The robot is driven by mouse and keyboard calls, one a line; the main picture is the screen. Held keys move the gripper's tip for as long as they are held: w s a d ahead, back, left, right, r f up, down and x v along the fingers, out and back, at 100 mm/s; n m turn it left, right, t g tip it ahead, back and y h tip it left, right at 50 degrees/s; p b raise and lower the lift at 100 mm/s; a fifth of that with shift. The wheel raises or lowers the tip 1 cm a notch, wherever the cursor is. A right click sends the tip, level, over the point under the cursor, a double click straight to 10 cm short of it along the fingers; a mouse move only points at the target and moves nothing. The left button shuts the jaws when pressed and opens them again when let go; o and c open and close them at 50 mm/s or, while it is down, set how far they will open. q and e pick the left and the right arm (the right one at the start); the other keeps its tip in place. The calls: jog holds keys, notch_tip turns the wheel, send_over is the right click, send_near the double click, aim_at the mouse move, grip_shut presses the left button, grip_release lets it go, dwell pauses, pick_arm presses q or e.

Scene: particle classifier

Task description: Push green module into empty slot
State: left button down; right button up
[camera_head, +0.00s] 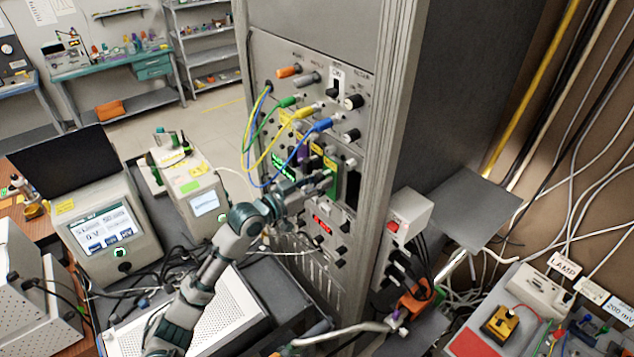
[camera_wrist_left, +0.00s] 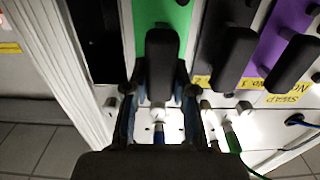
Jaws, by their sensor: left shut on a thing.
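The green module (camera_head: 331,176) is at the front of the tall grey rack. In the wrist view its green face (camera_wrist_left: 158,16) carries a black handle (camera_wrist_left: 162,62). My left gripper (camera_head: 312,186) is shut on that handle, one finger on each side in the wrist view (camera_wrist_left: 160,112). A dark open slot (camera_head: 352,190) lies just right of the module in the head view; a dark gap (camera_wrist_left: 93,38) is left of it in the wrist view. How deep the module sits is not clear. My right gripper is not in view.
A purple module (camera_wrist_left: 275,40) and a dark module (camera_wrist_left: 228,45) sit beside the green one. Blue (camera_head: 320,125), yellow and green cables hang across the rack front near my arm. A grey box with a red switch (camera_head: 395,224) is on the rack's right side.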

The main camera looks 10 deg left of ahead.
pick_arm(q)
jog(key=shift+w+d+r, duration=0.15)
jog(key=shift+w+d, duration=0.35)
dwell(0.3)
jog(key=c, duration=1.1)
grip_release()
jog(key=shift+o, duration=1.2)
jog(key=shift+d, duration=0.15)
jog(key=shift+f, duration=0.2)
jog(key=v, duration=1.2)
jog(key=shift+w, duration=0.1)
